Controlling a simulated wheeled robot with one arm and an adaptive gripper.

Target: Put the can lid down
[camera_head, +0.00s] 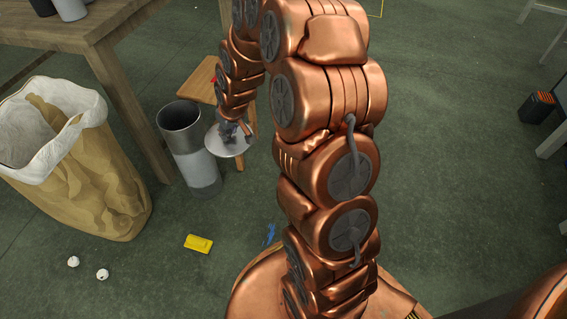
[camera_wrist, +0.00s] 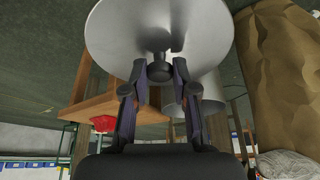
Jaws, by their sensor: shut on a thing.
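The can lid (camera_head: 226,145) is a round grey metal disc with a dark knob. My gripper (camera_head: 234,130) is shut on the knob and holds the lid just right of the open metal can (camera_head: 191,160), near its rim height. In the wrist view, the lid (camera_wrist: 160,22) fills the top. My gripper's fingers (camera_wrist: 160,72) close on the black knob from both sides. The can (camera_wrist: 208,88) shows partly behind the lid there. The can stands upright on the floor, and its dark open top is uncovered.
A wooden stool (camera_head: 196,82) with a small red object (camera_wrist: 103,123) stands behind the lid. A large paper sack (camera_head: 95,190) is left of the can, by a wooden table (camera_head: 100,25). A yellow object (camera_head: 198,243) and crumpled white balls (camera_head: 102,274) lie on the floor.

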